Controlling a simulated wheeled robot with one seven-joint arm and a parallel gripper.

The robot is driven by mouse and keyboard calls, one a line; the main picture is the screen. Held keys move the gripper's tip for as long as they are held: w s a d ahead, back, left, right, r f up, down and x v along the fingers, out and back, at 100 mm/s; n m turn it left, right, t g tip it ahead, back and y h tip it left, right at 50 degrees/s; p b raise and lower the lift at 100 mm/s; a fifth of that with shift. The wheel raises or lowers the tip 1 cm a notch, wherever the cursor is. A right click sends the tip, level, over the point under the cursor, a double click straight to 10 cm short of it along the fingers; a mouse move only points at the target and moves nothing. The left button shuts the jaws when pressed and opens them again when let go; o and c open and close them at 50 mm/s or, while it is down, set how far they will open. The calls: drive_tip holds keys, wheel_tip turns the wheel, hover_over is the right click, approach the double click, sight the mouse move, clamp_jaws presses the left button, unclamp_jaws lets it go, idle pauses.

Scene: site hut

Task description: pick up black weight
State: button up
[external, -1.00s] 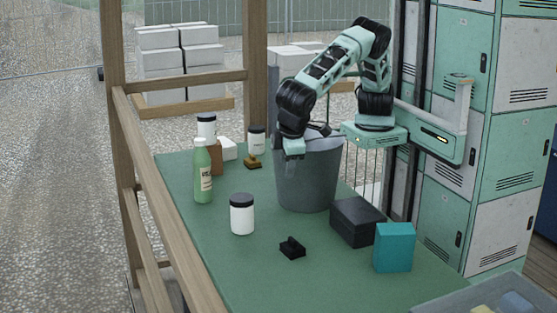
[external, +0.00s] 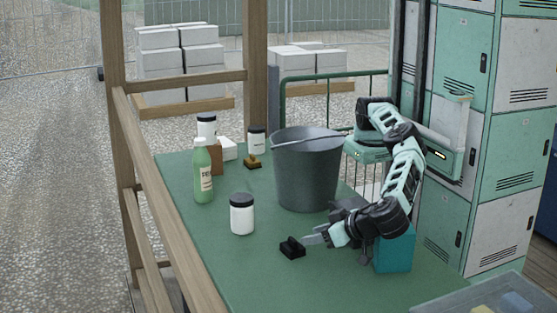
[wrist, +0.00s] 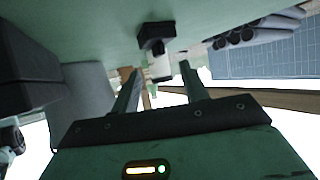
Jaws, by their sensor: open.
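The black weight (external: 292,248), a small block with a raised knob, sits on the green table near its front middle. It also shows in the wrist view (wrist: 156,36), at the upper middle just past my fingertips. My gripper (external: 313,238) is low over the table, to the right of the weight, with its fingers pointing left toward it. In the wrist view my two fingers (wrist: 160,68) are apart with nothing held between them. The weight looks close to the fingertips but not between them.
A grey bucket (external: 307,175) stands behind my gripper. A white jar with a dark lid (external: 242,216) stands left of the weight. A teal box (external: 393,255) and a dark box are partly hidden by my arm. A green bottle (external: 203,172) stands further left. Table in front is clear.

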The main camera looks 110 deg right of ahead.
sight(293, 239)
drive_tip(key=p+x, duration=0.1)
drive_tip(key=x, duration=0.4)
drive_tip(key=shift+w+d+f, duration=0.15)
drive_tip(key=shift+d, duration=0.15)
clamp_jaws()
idle(1.1)
